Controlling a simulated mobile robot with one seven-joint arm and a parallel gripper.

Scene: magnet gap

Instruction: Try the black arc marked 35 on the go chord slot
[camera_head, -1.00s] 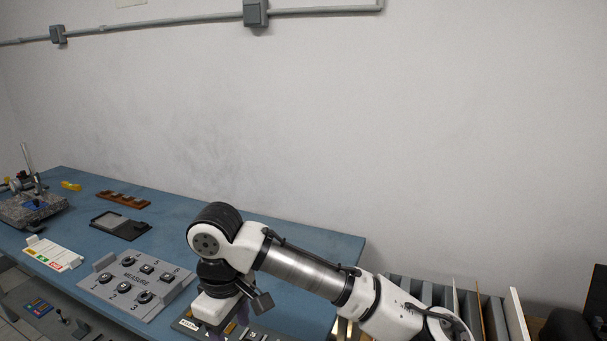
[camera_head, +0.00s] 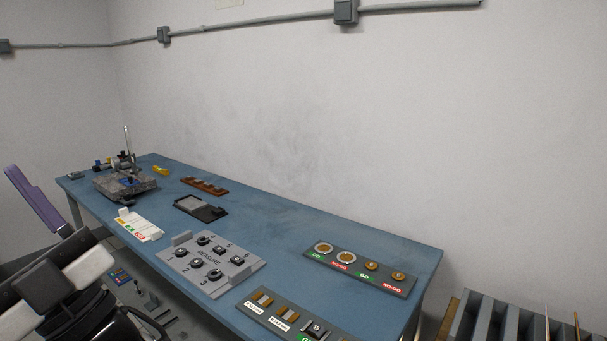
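A dark piece with a small pale mark (camera_head: 316,327) sits on the front gauge strip (camera_head: 262,316), by a green label at the picture's lower edge. Its mark is too small to read, and I cannot tell how it is seated. Two brass-coloured blocks with white labels, one of them this block (camera_head: 263,299), stand left of it. The grey MEASURE board (camera_head: 178,265) carries several black pieces with pale marks; I cannot tell whether one reads 35. My gripper's white and dark body (camera_head: 60,290) seems to fill the lower left, away from the strip; its fingers cannot be made out.
A back gauge strip (camera_head: 352,277) bears rings and brass discs over GO and NO-GO labels. A label card (camera_head: 139,224), a dark tray (camera_head: 199,208), a brown rack (camera_head: 205,186) and a granite stand (camera_head: 126,187) are farther left.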

